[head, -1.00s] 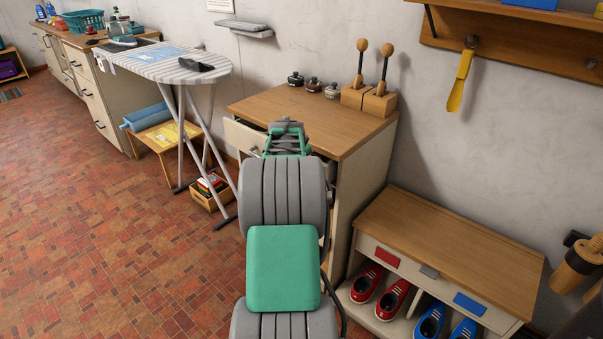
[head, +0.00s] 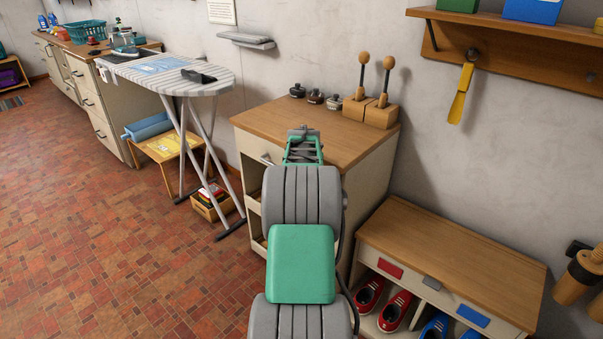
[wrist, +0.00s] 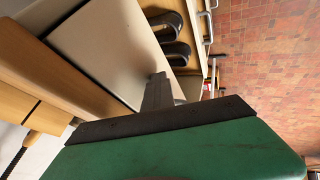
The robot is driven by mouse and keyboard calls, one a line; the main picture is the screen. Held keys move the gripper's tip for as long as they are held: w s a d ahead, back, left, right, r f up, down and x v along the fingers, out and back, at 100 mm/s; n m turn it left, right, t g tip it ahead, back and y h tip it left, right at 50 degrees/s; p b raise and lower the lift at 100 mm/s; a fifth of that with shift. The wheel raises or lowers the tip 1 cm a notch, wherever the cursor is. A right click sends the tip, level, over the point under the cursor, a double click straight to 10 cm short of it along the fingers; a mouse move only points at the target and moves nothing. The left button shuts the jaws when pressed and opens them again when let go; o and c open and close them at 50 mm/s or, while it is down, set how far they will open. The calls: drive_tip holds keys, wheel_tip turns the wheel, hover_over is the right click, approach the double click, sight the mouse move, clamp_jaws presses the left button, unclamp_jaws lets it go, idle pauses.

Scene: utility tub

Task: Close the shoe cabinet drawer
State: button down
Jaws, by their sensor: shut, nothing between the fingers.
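The wooden-topped cabinet (head: 305,125) stands against the wall, with a cream drawer front (head: 253,149) and a grey handle (head: 266,159) near its left end. The drawer front now looks flush or nearly flush; my arm hides its right part. In the wrist view the cream front (wrist: 105,40) fills the upper left, with black shoes (wrist: 170,35) on the shelf beyond it. My gripper (head: 303,130) is shut and empty in front of the cabinet. Its fingers (wrist: 158,92) also show in the wrist view, close to the cream front; I cannot tell whether they touch it.
A low shoe bench (head: 455,255) with red and blue shoes stands to the right. An ironing board (head: 190,82) and small wooden stool (head: 165,143) stand to the left. Lidded pots (head: 315,96) and shoe-tree blocks (head: 370,110) sit on the cabinet top. The tiled floor at left is clear.

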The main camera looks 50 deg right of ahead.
drive_tip(key=s+a+r+p, duration=0.1)
drive_tip(key=s+a+r, duration=0.2)
drive_tip(key=a+r, duration=0.55)
drive_tip(key=w+a+r+y+p, duration=0.1)
drive_tip(key=a+r+p, duration=0.3)
drive_tip(key=a, duration=0.6)
drive_tip(key=w+a+r+n+y+p, duration=0.1)
drive_tip(key=a+r+p, duration=0.3)
drive_tip(key=a, duration=0.5)
drive_tip(key=w+a+r+y+p, duration=0.15)
drive_tip(key=a+r+p, duration=0.25)
drive_tip(key=a, duration=0.6)
drive_tip(key=s+a+r+y+p, duration=0.1)
drive_tip(key=s+a+p, duration=0.3)
drive_tip(key=a, duration=0.5)
drive_tip(key=s+a+r+n+g+y+p, duration=0.1)
drive_tip(key=s+a+p, duration=0.3)
drive_tip(key=s+a, duration=0.4)
drive_tip(key=shift+a+r, duration=0.5)
drive_tip(key=shift+a, duration=0.05)
drive_tip(key=shift+y, duration=0.25)
